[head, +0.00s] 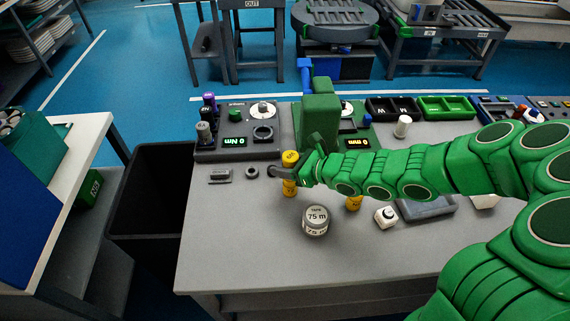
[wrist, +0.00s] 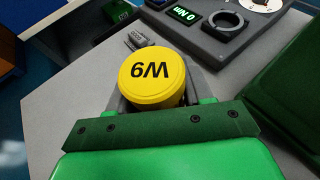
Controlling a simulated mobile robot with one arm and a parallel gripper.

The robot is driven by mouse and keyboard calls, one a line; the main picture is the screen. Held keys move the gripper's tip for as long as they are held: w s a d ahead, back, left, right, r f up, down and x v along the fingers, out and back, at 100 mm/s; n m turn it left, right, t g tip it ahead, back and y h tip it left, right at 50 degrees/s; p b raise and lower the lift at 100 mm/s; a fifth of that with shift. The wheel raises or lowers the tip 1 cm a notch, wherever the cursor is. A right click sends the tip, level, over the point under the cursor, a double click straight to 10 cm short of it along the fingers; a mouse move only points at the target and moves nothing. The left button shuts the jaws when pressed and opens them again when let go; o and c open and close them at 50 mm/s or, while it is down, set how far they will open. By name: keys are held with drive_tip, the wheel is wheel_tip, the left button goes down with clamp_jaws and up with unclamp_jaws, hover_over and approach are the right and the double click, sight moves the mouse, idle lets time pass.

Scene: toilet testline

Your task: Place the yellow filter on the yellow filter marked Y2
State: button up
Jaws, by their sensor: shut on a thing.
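My gripper (head: 284,172) is shut on a yellow filter (wrist: 153,80), a round yellow cylinder with a black marking on top that looks like W9, or M6 upside down. In the head view yellow shows above my fingers (head: 290,157) and below them (head: 289,188); I cannot tell whether this is one filter or one above another. A second yellow filter (head: 354,203) stands on the table to the right, partly hidden behind my arm. I cannot read a Y2 mark on any of them.
A round tape gauge (head: 316,220) marked 75 m and a white block (head: 386,217) stand on the grey table (head: 235,235). A torque tester (head: 235,142) is behind left, with a green press-like device (head: 320,118) beside it. A black bin (head: 150,195) stands left of the table.

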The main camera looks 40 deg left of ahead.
drive_tip(key=shift+f, duration=0.15)
drive_tip(key=o, duration=1.1)
drive_tip(key=shift+v, duration=6.1)
